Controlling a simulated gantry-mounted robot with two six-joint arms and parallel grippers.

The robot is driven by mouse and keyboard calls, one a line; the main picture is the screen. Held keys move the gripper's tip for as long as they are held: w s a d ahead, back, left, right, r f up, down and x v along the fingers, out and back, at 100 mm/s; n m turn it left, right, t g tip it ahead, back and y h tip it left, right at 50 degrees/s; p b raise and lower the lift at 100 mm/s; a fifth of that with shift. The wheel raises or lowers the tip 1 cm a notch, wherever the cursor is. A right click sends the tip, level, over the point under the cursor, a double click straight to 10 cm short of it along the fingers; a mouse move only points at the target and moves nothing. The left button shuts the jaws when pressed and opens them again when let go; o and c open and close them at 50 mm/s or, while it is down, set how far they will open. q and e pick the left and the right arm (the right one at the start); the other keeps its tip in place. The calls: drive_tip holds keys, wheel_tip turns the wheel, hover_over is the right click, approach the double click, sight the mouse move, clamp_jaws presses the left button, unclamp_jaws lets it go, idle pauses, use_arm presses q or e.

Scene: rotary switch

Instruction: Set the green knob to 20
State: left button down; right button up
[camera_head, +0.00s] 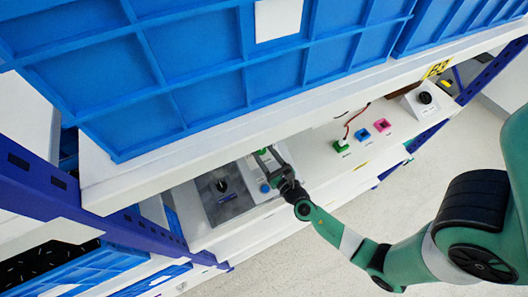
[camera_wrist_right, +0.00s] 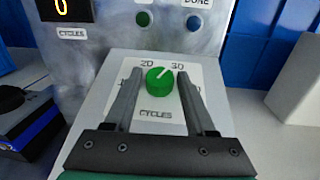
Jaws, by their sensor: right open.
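The green knob (camera_wrist_right: 160,84) sits on a light sloped dial plate in the right wrist view, with "20" at its upper left and "30" at its upper right. Its white pointer mark slants up and right, towards the "30" side. The outer labels are partly hidden behind my fingers. My right gripper (camera_wrist_right: 159,88) is open, with one finger on each side of the knob; small gaps appear to remain. In the head view my right gripper (camera_head: 268,159) reaches the panel under the shelf, with a green part at its fingertips. My left gripper is not in view.
Behind the dial stand a "CYCLES" display (camera_wrist_right: 65,10) reading 0, a green button (camera_wrist_right: 143,18) and a blue button (camera_wrist_right: 194,22). In the head view, a grey plate with a black knob (camera_head: 222,185) lies left. Blue crates (camera_head: 200,65) cover the shelf above.

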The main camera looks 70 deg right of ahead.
clamp_jaws()
idle(0.3)
